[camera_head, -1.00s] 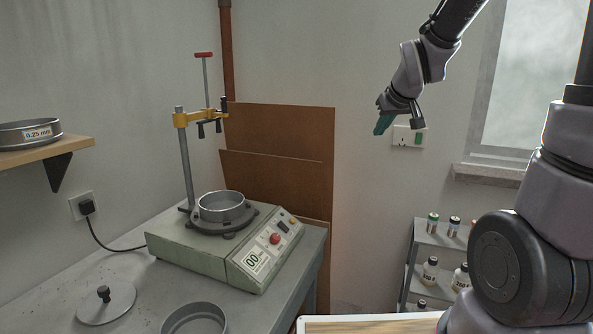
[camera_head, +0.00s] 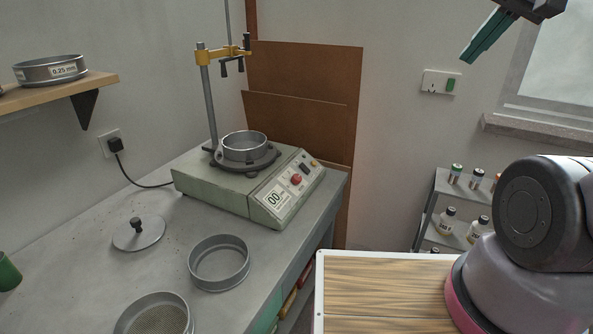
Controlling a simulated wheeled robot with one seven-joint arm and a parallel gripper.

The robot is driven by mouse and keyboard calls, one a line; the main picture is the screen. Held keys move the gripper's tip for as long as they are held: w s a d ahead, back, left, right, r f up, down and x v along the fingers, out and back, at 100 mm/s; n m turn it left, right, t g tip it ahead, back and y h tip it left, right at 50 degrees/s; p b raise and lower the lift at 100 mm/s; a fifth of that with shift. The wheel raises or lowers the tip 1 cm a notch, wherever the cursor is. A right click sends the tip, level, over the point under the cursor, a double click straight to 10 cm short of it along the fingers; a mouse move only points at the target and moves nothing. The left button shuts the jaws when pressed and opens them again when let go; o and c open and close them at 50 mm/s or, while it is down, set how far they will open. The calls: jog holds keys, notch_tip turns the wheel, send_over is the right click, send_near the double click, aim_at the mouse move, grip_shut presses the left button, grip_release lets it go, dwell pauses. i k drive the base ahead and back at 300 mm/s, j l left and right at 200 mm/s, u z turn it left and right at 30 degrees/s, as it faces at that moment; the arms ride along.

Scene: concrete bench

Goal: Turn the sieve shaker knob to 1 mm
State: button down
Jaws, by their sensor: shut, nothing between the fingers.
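The sieve shaker (camera_head: 215,190) is a pale green box on the grey bench, with a sieve ring (camera_head: 243,147) on its top plate and a clamp post behind. I cannot tell which small control is the knob, and no 1 mm marking is legible. My gripper (camera_head: 474,52), with teal fingers, is shut and empty at the top right, in front of the wall, well away from the shaker.
A lid (camera_head: 139,234) and two sieves (camera_head: 219,262) (camera_head: 156,318) lie on the bench, with a green cup (camera_head: 8,272) at left. A shelf (camera_head: 60,92) holds a 0.25 mm sieve (camera_head: 50,70). A rack of bottles (camera_head: 447,220) stands right. The air before the panel is clear.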

aim_at(295, 179)
jog(key=l+u, duration=0.35)
jog(key=i+l+u, duration=0.1)
jog(key=u, duration=0.25)
jog(key=l+u, duration=0.35)
jog(key=k, duration=0.05)
